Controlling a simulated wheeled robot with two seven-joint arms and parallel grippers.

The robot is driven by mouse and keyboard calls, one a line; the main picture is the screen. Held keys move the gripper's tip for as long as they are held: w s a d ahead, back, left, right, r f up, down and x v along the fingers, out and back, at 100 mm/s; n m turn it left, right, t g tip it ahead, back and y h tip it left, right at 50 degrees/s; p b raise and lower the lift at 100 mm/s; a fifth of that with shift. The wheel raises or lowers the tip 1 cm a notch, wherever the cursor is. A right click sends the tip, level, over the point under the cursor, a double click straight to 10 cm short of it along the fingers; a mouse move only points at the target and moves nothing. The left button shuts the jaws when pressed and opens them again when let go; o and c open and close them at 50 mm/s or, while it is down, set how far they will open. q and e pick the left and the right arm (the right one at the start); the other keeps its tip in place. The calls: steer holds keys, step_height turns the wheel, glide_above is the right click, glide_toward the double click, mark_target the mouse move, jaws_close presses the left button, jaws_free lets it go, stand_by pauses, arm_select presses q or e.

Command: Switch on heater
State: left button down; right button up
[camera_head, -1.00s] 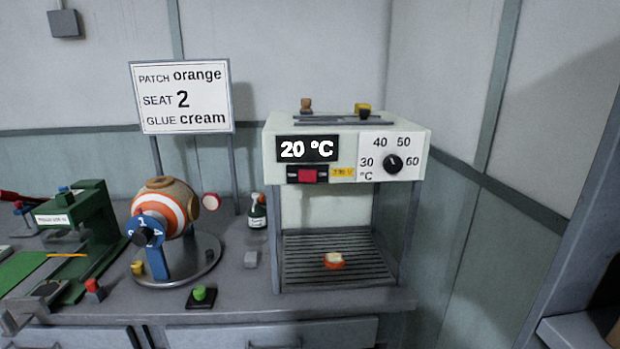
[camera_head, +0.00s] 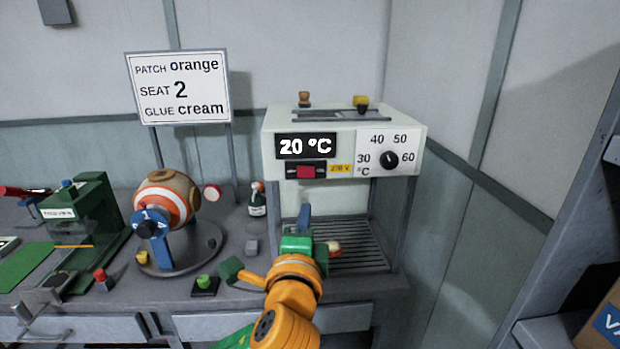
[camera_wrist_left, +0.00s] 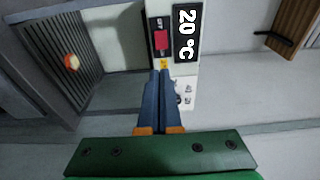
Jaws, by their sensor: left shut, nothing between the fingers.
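The heater (camera_head: 344,185) is a white box on posts above a slatted grill. Its black display reads 20 °C. Below the display is a red rocker switch (camera_head: 306,172), beside a yellow label; the switch also shows in the left wrist view (camera_wrist_left: 161,40). A black dial (camera_head: 389,160) with marks from 30 to 60 is on the right of the panel. My left gripper (camera_head: 303,212) is shut and empty, with blue fingers pointing up in front of the heater, below the switch. In the left wrist view its fingertips (camera_wrist_left: 160,73) appear close to the yellow label; contact cannot be told.
To the left stand a striped ball (camera_head: 165,204) in a blue holder, a small bottle (camera_head: 257,204), a green button (camera_head: 204,282) and a green press (camera_head: 92,215). A sign (camera_head: 178,88) stands behind.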

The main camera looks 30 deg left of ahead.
mark_target(311, 173)
arm_select(q)
steer(key=shift+s+r, duration=0.1)
steer(key=shift+r, duration=0.05)
steer(key=p+x, duration=0.3)
steer(key=x, duration=1.1)
steer(key=shift+p, duration=0.3)
